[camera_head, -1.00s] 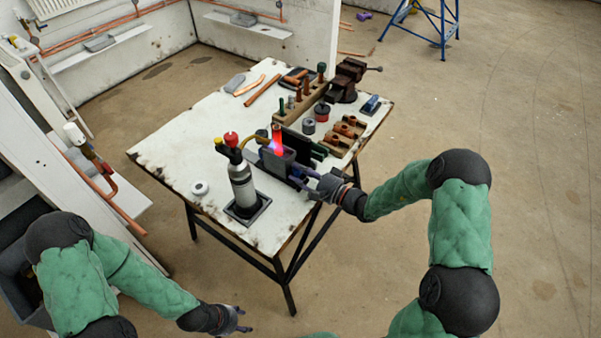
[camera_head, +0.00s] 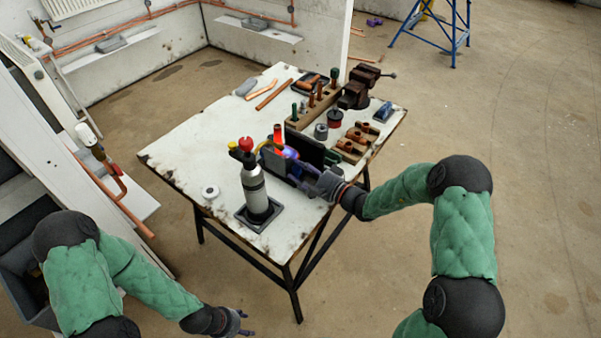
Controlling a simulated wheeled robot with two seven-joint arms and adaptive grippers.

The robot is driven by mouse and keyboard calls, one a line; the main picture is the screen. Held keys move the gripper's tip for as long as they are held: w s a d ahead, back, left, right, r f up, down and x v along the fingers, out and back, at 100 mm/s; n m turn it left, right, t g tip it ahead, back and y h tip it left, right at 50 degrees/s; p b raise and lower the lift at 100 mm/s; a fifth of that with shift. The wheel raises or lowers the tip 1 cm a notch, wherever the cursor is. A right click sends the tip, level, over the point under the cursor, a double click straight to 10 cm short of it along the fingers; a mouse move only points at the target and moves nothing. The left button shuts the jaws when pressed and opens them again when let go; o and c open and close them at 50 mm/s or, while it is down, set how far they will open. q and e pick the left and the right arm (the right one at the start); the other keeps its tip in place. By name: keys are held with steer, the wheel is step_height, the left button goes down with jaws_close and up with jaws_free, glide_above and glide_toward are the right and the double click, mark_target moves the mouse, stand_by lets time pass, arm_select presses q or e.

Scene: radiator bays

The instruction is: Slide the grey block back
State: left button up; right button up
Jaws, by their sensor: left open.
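The grey block (camera_head: 273,163) stands on the workbench (camera_head: 190,145), in front of a copper pipe (camera_head: 278,136) that glows orange-red. A blue-purple glow (camera_head: 290,152) shows just to the block's right. My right gripper (camera_head: 303,178) reaches in from the right, with its fingers low beside the block. Its fingertips are partly lost against dark parts there, so I cannot tell whether they touch the block or how wide they are. My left gripper (camera_head: 240,325) is open and empty, low in the picture and off the bench.
A gas torch cylinder (camera_head: 255,185) with a red knob stands in a dark tray left of the block. A dark upright panel (camera_head: 305,150) is close behind my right gripper. A tool rack (camera_head: 312,107), vise (camera_head: 357,90) and fittings (camera_head: 351,145) fill the back right. The bench's left is mostly clear.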

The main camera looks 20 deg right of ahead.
steer(key=shift+s+f, duration=0.1)
steer(key=shift+f, duration=0.1)
steer(key=shift+s+d, duration=0.35)
steer(key=shift+s, duration=0.05)
steer(key=v, duration=1)
steer(key=shift+s+d, duration=0.25)
steer(key=shift+s, duration=0.1)
